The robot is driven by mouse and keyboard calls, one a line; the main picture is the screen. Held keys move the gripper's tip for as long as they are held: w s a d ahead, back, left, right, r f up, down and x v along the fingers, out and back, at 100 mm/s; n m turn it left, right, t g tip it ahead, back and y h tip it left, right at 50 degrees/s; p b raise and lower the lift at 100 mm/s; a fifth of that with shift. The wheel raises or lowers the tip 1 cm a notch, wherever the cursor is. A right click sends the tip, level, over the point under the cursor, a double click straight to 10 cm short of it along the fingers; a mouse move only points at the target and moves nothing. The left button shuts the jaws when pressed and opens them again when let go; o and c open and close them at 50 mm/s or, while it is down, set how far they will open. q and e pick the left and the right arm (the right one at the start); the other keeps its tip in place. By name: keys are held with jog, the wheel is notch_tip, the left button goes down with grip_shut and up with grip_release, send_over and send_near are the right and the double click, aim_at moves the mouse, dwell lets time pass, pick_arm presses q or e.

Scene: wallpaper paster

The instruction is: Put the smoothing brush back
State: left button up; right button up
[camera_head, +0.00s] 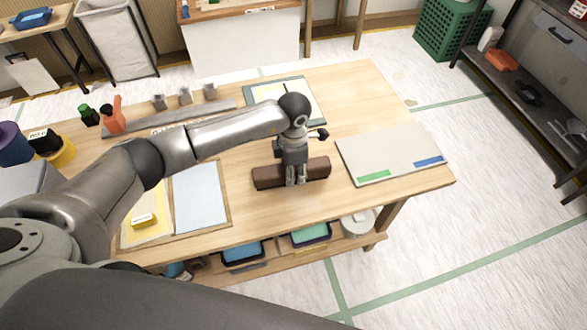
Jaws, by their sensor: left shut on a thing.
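The smoothing brush (265,177) looks like a long dark brown bar. It lies across the picture over the middle of the wooden table (250,222). My left gripper (296,180) points down over the brush, with its fingers shut on the bar near its middle. The fingers hide part of the bar. I cannot tell whether the brush rests on the table or is just above it. My right gripper is not in view.
A pale board (385,152) with green and blue strips lies right of the brush. A framed light-blue sheet (200,190) lies to the left. A grey rail (150,122), an orange spray bottle (116,118) and a green-edged mat (310,96) are farther back.

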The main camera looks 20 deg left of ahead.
pick_arm(q)
jog(key=o, duration=1)
